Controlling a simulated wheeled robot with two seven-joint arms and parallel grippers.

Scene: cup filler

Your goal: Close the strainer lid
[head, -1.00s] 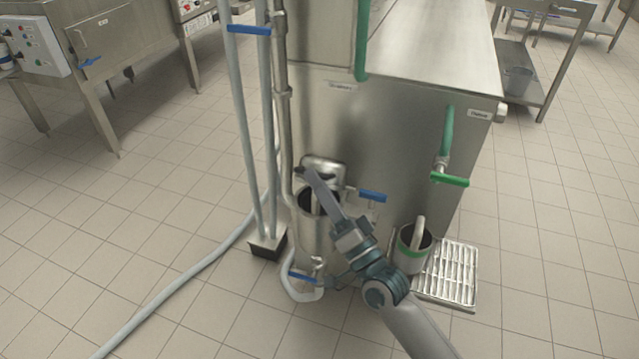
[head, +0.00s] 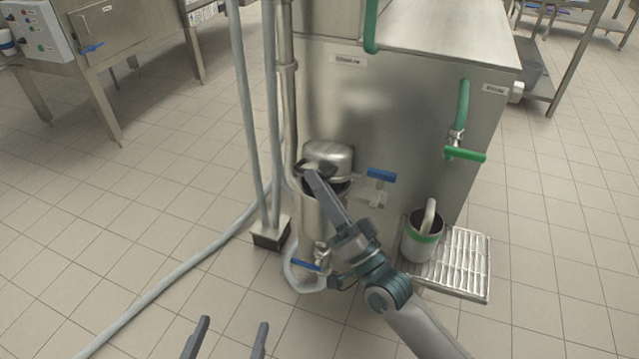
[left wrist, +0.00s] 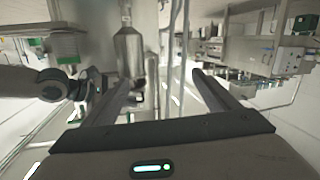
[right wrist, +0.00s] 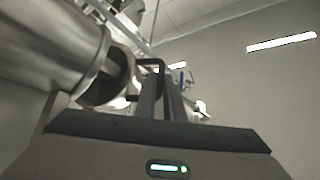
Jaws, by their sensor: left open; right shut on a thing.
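The strainer (head: 313,218) is a steel cylinder standing at the front of the steel cabinet. Its domed steel lid (head: 330,155) is tilted up at the back of the rim, with a dark gap showing below it. My right gripper (head: 311,175) reaches over the strainer and is shut on the lid's dark handle (right wrist: 152,64). In the right wrist view, the lid and strainer mouth lie to the left of the fingers. My left gripper (head: 231,328) is open and empty, low over the floor, apart from the strainer. The strainer also shows in the left wrist view (left wrist: 129,52).
A blue-handled valve (head: 381,175) sits close right of the strainer. Upright pipes (head: 246,110) and a grey hose (head: 165,275) are left of the strainer. The left floor is largely clear.

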